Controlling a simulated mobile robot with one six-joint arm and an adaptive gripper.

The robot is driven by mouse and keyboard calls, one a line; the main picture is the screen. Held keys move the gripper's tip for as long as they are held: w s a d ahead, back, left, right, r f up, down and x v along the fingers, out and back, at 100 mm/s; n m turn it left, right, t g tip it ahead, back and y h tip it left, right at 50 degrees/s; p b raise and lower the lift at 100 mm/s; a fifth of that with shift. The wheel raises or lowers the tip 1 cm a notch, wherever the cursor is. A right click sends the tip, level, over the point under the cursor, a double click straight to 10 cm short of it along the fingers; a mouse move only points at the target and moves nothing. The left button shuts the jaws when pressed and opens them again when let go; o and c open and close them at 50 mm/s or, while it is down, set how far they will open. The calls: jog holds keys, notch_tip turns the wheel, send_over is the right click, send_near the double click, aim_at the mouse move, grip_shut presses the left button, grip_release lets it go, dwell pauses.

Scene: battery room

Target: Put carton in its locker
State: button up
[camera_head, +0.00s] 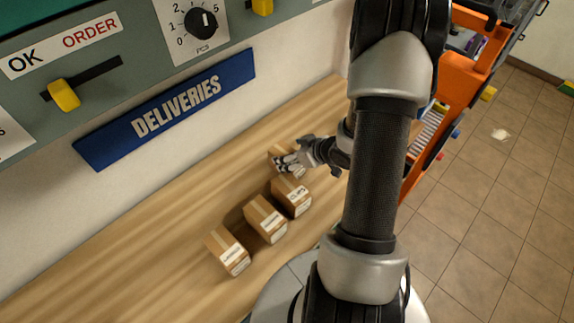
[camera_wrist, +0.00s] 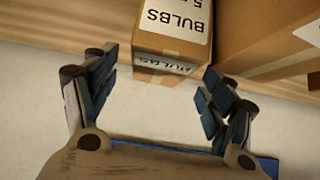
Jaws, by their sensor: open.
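A carton labelled BULBS (camera_wrist: 172,35) sits on the wooden surface in the wrist view, just beyond and between my fingertips. My gripper (camera_wrist: 160,88) is open, with one finger on each side of the carton's near end; I cannot tell whether either touches it. In the head view my gripper (camera_head: 287,163) is at the farthest carton (camera_head: 277,150) of a row and hides part of it. Three more cartons stand in the row: one beside it (camera_head: 291,196), a middle one (camera_head: 265,219) and the nearest one (camera_head: 228,251). No locker is recognisable.
The wooden counter (camera_head: 130,250) is clear left of the row. A neighbouring carton (camera_wrist: 270,40) stands close on the right in the wrist view. A DELIVERIES sign (camera_head: 170,108) and a grey control panel (camera_head: 110,40) are on the wall. An orange rack (camera_head: 462,75) stands right of my arm.

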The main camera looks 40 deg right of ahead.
aim_at(281, 154)
jog(key=b+x, duration=0.2)
jog(key=x, duration=0.5)
jog(key=shift+c, duration=0.4)
jog(key=c, duration=1.2)
jog(key=shift+r, duration=0.1)
jog(key=shift+c, duration=0.9)
jog(key=shift+r, duration=0.1)
